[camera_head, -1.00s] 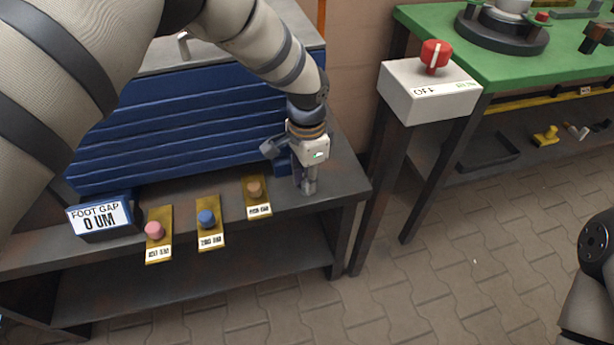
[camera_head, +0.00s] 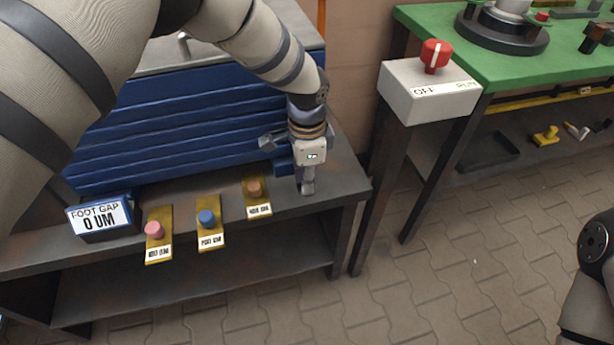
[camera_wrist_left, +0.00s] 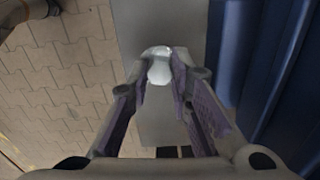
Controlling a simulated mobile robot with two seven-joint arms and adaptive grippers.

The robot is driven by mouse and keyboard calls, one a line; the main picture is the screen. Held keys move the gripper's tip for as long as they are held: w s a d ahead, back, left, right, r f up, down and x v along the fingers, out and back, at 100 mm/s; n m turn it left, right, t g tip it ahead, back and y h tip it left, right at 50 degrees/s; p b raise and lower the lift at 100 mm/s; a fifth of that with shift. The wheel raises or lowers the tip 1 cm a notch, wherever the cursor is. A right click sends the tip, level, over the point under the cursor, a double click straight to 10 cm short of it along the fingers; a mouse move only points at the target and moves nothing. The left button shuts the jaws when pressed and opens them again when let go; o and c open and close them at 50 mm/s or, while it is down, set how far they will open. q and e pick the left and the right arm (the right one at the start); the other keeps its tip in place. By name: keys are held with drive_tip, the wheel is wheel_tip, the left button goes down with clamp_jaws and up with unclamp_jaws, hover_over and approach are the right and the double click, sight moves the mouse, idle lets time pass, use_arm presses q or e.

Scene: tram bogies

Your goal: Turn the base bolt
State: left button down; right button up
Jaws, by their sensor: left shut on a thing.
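My left gripper (camera_head: 308,182) points down at the right end of the dark bench, beside the blue ribbed housing. In the left wrist view my left gripper (camera_wrist_left: 160,68) has its fingertips closed around a pale, rounded metal bolt head, the base bolt (camera_wrist_left: 160,70). In the head view the fingers hide the bolt. A display (camera_head: 99,216) on the bench reads "FOOT GAP 0 UM". My right gripper is out of view; only part of my right arm shows at the right edge.
Three brass plates with a pink knob (camera_head: 155,230), a blue knob (camera_head: 207,219) and a brown knob (camera_head: 254,189) lie along the bench front. A grey box with a red knob (camera_head: 435,55), labelled OFF, stands right. A green table (camera_head: 540,60) is behind it.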

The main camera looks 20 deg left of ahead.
use_arm(q)
drive_tip(key=c, duration=1.5)
unclamp_jaws()
drive_tip(key=shift+o, duration=0.2)
wheel_tip(320, 180, up, 12)
